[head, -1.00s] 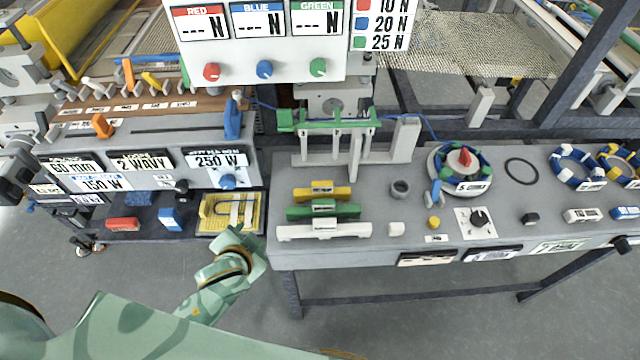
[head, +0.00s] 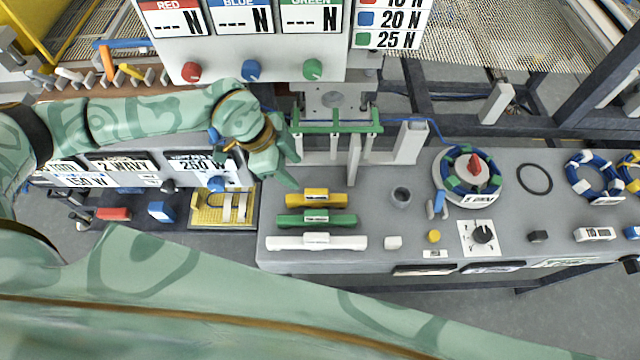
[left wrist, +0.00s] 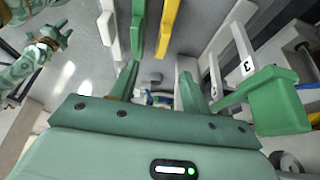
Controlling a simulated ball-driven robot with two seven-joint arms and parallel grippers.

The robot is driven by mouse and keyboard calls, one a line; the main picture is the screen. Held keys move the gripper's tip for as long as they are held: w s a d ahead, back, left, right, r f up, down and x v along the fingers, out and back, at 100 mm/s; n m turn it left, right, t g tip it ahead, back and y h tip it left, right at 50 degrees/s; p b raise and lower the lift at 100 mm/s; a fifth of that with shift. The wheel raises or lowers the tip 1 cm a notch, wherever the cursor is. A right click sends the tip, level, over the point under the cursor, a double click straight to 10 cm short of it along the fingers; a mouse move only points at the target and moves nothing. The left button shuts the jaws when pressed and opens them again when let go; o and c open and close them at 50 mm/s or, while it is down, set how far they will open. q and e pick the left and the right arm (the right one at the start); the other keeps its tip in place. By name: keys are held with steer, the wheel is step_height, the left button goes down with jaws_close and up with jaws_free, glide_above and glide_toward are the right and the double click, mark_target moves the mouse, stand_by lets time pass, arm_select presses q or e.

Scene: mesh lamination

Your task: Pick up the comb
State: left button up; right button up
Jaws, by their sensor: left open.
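The comb-like piece, a green bar (head: 335,127) with several pale prongs hanging down, is at the back of the grey bench, under the display panel. Its green end block (left wrist: 285,100) and white prongs, one marked 3, show large at the right of the left wrist view. My left gripper (head: 291,166) is open and empty, just left of that piece and behind the yellow bar. In the left wrist view its fingers (left wrist: 158,92) are apart with nothing between them. My right gripper seems to show small in the left wrist view (left wrist: 50,40); its jaws are unclear.
A yellow bar (head: 316,198), a green bar (head: 316,219) and a white bar (head: 316,242) lie in front of my left gripper. A grey upright post (head: 407,143) stands right of the comb-like piece. A ring fixture (head: 467,176) sits farther right.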

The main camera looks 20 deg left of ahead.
mark_target(311, 191)
arm_select(q)
steer(key=shift+y, duration=0.3)
steer(key=x, duration=0.6)
steer(key=b+x, duration=0.1)
steer(key=x, duration=0.3)
steer(key=shift+w+a+f, duration=0.1)
steer(key=shift+w+a, duration=0.05)
steer(key=shift+a, duration=0.2)
steer(key=shift+d+f, duration=0.25)
steer(key=shift+f, duration=0.25)
steer(key=x, duration=0.2)
steer(key=b+x, duration=0.1)
steer(key=x, duration=0.2)
steer(key=shift+w+d+r+b, duration=0.1)
steer(key=shift+w+d+b, duration=0.1)
steer(key=shift+b, duration=0.1)
steer(key=shift+s, duration=0.1)
arm_select(e)
steer(key=f, duration=0.1)
steer(key=s+f, duration=0.1)
steer(key=shift+f, duration=0.35)
steer(key=shift+a, duration=0.1)
arm_select(q)
jaws_close()
steer(key=shift+r, duration=0.15)
arm_select(e)
steer(key=shift+s+r, duration=0.1)
